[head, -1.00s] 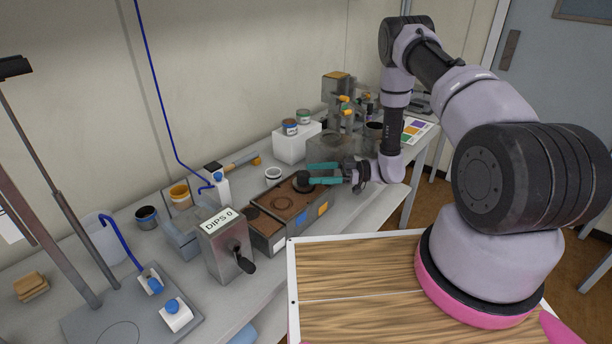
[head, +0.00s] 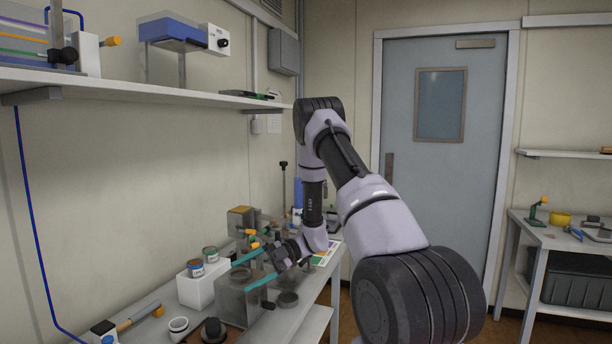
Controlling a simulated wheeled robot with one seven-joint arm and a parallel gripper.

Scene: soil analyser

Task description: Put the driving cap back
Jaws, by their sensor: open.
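A black knobbed cap (head: 212,327) sits on the brown-topped tray (head: 190,338) at the bottom edge; I take it for the driving cap but cannot be sure. My gripper (head: 241,277) is open, its two teal fingers spread and pointing left. It is farther along the bench than the cap and apart from it.
A white block (head: 196,290) carries two small jars (head: 210,254). A dark round container (head: 287,299) stands right of the box. Bottles with orange tops (head: 254,233) stand behind my gripper. A shelf (head: 150,88) overhangs the bench at left. The door (head: 428,130) is beyond.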

